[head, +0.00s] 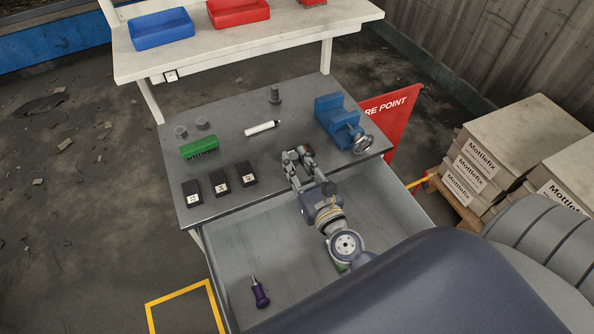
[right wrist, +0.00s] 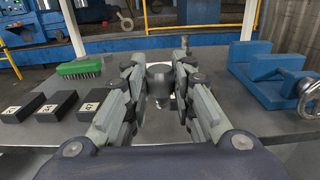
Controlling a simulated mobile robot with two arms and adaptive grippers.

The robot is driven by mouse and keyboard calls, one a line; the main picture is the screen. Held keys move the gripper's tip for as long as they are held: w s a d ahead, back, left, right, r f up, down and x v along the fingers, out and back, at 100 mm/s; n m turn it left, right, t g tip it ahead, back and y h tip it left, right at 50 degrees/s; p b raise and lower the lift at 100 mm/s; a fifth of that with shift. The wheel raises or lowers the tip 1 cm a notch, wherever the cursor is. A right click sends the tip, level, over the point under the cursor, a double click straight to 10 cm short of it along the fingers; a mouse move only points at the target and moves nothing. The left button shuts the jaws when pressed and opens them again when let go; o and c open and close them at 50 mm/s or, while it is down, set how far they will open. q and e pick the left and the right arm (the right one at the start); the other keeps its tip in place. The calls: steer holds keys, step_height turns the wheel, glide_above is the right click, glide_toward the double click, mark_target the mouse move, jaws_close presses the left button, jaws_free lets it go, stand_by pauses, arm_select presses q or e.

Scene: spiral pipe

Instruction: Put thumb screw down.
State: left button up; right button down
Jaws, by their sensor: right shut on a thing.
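My right gripper (head: 298,156) is over the front part of the grey table, between the black blocks and the blue vise. In the right wrist view its fingers (right wrist: 160,88) stand on both sides of a grey, round-topped thumb screw (right wrist: 160,76) and are shut on it. The fingers hide most of the screw in the head view, and I cannot tell whether it touches the tabletop. My left gripper is not in view.
The grey table (head: 235,140) holds a green brush (head: 199,147), black numbered blocks (head: 220,182), a white tube (head: 262,128), a grey bolt-like piece (head: 275,95) and a blue vise (head: 335,112). The open drawer (head: 290,260) below holds a purple-handled tool (head: 260,294).

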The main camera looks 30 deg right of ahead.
steer(key=shift+f+b, duration=1.45)
steer(key=shift+f, duration=0.35)
steer(key=shift+f+b, duration=0.2)
steer(key=shift+b, duration=0.15)
steer(key=c, duration=1.3)
jaws_free()
steer(key=shift+r, duration=0.1)
steer(key=shift+c, duration=0.2)
